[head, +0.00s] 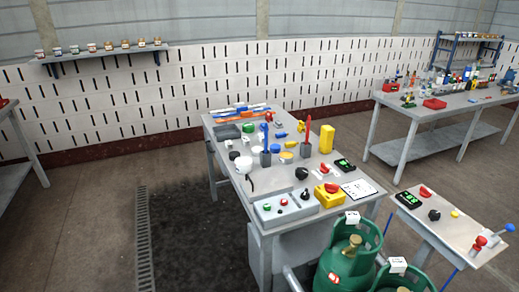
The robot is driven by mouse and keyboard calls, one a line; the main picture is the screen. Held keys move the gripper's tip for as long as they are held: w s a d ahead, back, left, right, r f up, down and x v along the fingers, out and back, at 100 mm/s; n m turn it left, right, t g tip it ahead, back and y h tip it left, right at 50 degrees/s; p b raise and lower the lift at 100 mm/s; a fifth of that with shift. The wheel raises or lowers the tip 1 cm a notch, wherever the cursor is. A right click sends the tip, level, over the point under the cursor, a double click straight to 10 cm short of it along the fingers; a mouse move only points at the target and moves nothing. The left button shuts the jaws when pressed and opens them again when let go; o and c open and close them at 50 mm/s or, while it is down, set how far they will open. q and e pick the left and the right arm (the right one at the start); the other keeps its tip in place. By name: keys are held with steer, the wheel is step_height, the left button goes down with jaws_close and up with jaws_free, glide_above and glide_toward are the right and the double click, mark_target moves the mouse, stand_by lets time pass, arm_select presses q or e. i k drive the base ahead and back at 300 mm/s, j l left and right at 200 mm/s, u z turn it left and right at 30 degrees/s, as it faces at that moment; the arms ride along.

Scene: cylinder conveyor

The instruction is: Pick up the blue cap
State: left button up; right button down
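Several small blue things are on the grey workbench (222,172) in the middle of the head view. A small flat blue piece (290,145), round-looking and cap-like, lies near the bench's middle, just above a yellow disc (286,155). Another small blue piece (281,135) lies just behind it. They are too small for me to tell for sure which is the blue cap. Neither of my grippers shows, and nothing is seen holding these pieces.
Upright blue (265,136) and red (308,130) tools stand close by. A yellow block (326,139) stands to the right. Green gas cylinders (345,265) stand at the bench's front right. A smaller table (455,228) is at right. The floor left of the bench is clear.

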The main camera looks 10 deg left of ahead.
mark_target(275, 148)
steer(key=u, duration=0.15)
steer(key=z, duration=0.45)
steer(key=i+j+z, duration=0.15)
steer(key=j+z, duration=0.15)
steer(key=i+j+z, duration=0.15)
steer(key=j+z, duration=0.2)
steer(key=i+j+z, duration=0.1)
steer(key=j+z, duration=0.2)
